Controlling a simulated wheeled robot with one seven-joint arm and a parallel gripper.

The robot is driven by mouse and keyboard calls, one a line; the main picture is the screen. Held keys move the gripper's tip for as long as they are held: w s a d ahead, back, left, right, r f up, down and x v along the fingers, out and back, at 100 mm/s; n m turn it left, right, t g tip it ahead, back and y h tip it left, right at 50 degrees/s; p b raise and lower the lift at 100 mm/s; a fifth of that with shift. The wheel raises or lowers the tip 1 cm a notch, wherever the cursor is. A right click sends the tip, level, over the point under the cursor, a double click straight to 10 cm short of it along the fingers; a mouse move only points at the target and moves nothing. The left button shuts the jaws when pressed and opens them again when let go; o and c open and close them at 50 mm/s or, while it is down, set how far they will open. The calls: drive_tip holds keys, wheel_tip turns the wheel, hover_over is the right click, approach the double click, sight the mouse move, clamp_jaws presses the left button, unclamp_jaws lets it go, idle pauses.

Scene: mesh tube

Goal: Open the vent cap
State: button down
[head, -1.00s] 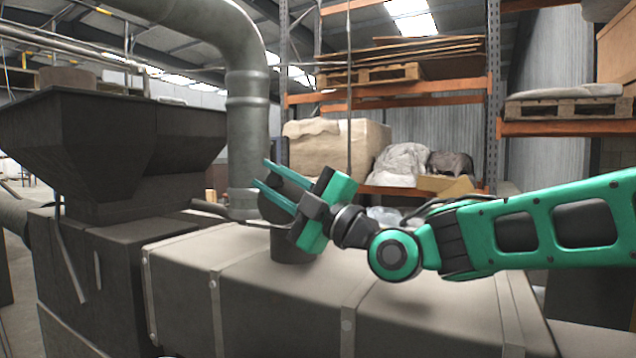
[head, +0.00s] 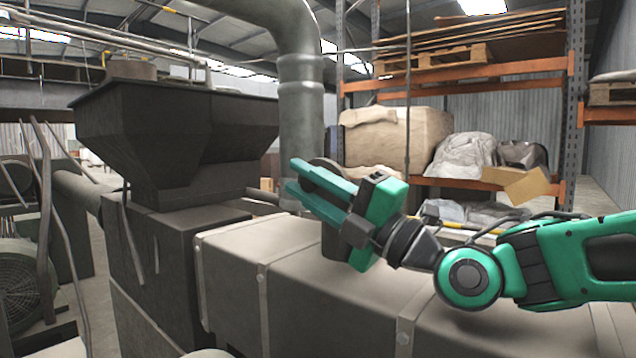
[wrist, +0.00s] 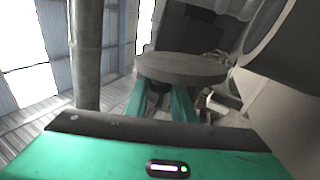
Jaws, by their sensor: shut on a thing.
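The vent cap (head: 326,166) is a dark round disc, partly hidden behind my gripper's fingers in the head view. It stands over a short dark vent stub (head: 334,242) on top of the long beige duct. My gripper (head: 291,176) reaches in from the right with its green fingers pointing left, shut on the vent cap. In the wrist view the cap (wrist: 182,68) shows as a broad grey disc just beyond the fingers (wrist: 160,102), with a dark part between them. The hinge and the stub's mouth are hidden.
The beige duct (head: 300,280) runs below my arm. A dark hopper (head: 180,130) stands left of it. A thick vertical pipe (head: 301,120) rises behind the cap. A rack (head: 450,84) with pallets and sacks stands at the back right.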

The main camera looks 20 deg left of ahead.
drive_tip(key=shift+w+f, duration=0.1)
drive_tip(key=shift+w, duration=0.05)
drive_tip(key=c, duration=1.9)
unclamp_jaws()
drive_tip(key=shift+d, duration=0.1)
drive_tip(key=shift+o, duration=0.7)
drive_tip(key=shift+w+d, duration=0.1)
drive_tip(key=shift+w, duration=0.1)
drive_tip(key=shift+r, duration=0.5)
drive_tip(key=shift+o, duration=0.7)
drive_tip(key=r, duration=0.2)
drive_tip(key=s+r, duration=0.1)
drive_tip(key=r, duration=0.1)
drive_tip(key=shift+a, duration=0.2)
drive_tip(key=s+a+r, duration=0.1)
drive_tip(key=s+r, duration=0.1)
drive_tip(key=s, duration=0.1)
drive_tip(key=s+a+r, duration=0.1)
drive_tip(key=s+r, duration=0.1)
drive_tip(key=s, duration=0.1)
drive_tip(key=s+a+r, duration=0.1)
drive_tip(key=s+r, duration=0.1)
drive_tip(key=s, duration=0.2)
drive_tip(key=shift+a, duration=0.35)
drive_tip(key=shift+c, duration=0.7)
